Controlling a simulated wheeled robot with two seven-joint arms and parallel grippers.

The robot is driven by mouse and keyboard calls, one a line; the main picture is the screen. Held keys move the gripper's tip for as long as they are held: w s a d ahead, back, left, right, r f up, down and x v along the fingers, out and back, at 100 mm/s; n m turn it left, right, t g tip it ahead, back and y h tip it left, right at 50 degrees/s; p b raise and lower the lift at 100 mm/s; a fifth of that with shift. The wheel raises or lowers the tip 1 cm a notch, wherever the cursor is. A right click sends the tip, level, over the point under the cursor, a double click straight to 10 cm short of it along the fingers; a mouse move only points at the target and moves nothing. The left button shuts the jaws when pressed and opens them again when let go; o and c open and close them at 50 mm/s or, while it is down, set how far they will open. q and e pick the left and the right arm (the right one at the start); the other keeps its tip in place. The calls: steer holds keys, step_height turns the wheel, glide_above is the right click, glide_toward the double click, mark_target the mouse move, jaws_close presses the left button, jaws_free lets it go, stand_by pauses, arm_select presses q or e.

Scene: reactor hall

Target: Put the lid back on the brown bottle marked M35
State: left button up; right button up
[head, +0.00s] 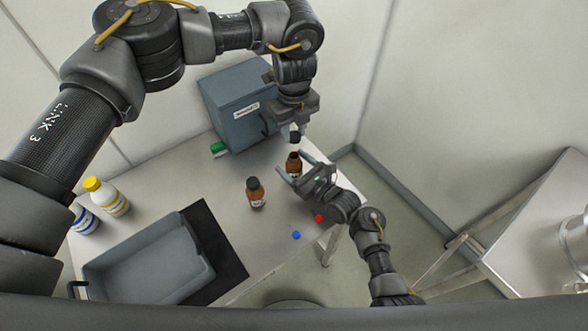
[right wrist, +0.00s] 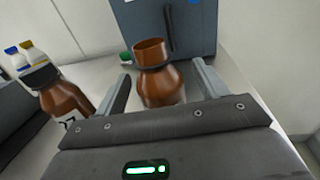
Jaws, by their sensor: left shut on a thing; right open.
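An open brown bottle (head: 293,168) without a lid stands upright near the table's right edge; in the right wrist view its bare neck (right wrist: 152,54) shows. No M35 mark is readable on it. My right gripper (head: 293,170) is open, its fingers on either side of this bottle; in the right wrist view a gap shows beside the bottle. My left gripper (head: 294,124) is shut on a small black lid (head: 295,137), held above and slightly behind the open bottle. A second brown bottle (head: 256,194), with a black lid on, stands to the left; its label is unreadable.
A blue-grey box (head: 235,110) stands behind the bottles, with a green object (head: 218,149) beside it. A grey tray (head: 150,262) lies on a black mat (head: 220,255). White bottles (head: 108,198) stand far left. Red (head: 319,218) and blue (head: 296,235) items lie near the front edge.

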steer(key=c, duration=1.5)
arm_select(q)
glide_above(294, 155)
steer(key=shift+f, duration=2.5)
arm_select(e)
steer(key=shift+o, duration=0.2)
arm_select(q)
steer(key=shift+f, duration=0.15)
steer(key=shift+f, duration=0.75)
steer(key=shift+f, duration=0.55)
arm_select(e)
jaws_close()
